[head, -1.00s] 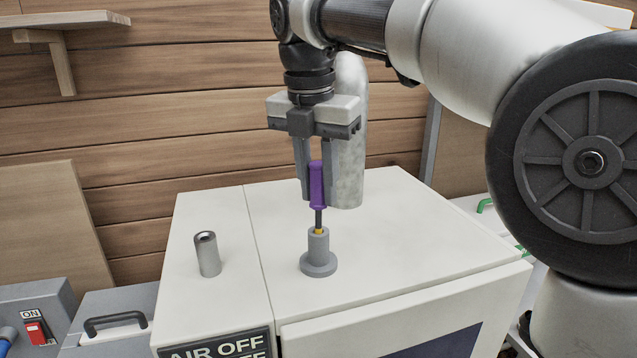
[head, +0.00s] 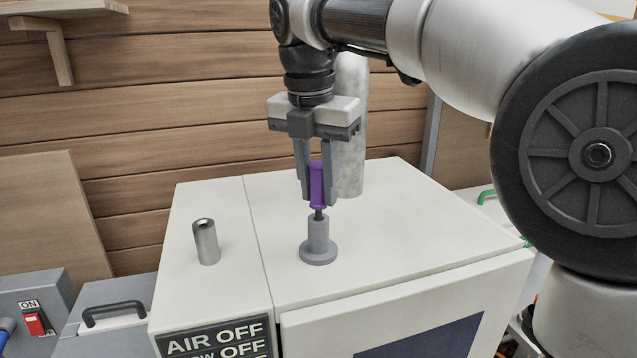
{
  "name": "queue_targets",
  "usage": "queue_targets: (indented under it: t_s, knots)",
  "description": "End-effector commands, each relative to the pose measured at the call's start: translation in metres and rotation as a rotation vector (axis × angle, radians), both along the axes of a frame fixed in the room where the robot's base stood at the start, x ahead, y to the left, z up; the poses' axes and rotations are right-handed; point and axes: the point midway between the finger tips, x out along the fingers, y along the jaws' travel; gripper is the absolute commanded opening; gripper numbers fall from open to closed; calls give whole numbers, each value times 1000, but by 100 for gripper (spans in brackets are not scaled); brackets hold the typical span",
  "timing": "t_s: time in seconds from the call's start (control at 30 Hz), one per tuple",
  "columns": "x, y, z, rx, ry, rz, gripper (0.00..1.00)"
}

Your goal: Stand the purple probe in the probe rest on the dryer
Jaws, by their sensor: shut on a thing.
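The purple probe (head: 317,185) is upright between the fingers of my gripper (head: 317,190), which is shut on its handle. The probe's dark shaft goes down into the top of the grey probe rest (head: 318,240), so its lower end is hidden. A short gap of shaft shows between the handle and the rest's top. The rest is a round post on a wider base, on the white top of the dryer (head: 400,225).
A metal tube (head: 206,242) stands on the dryer top to the left. A thick grey pipe (head: 351,130) rises behind my gripper. A box with a red ON switch (head: 35,323) and a black-handled grey case (head: 110,328) are at the lower left.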

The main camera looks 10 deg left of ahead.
Motion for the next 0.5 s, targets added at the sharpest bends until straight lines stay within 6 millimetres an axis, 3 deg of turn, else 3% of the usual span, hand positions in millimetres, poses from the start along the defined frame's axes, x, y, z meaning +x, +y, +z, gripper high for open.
queue_targets:
  t_s: [0.5]
  knots:
    - [0,0,-14,1,-1,0,0]
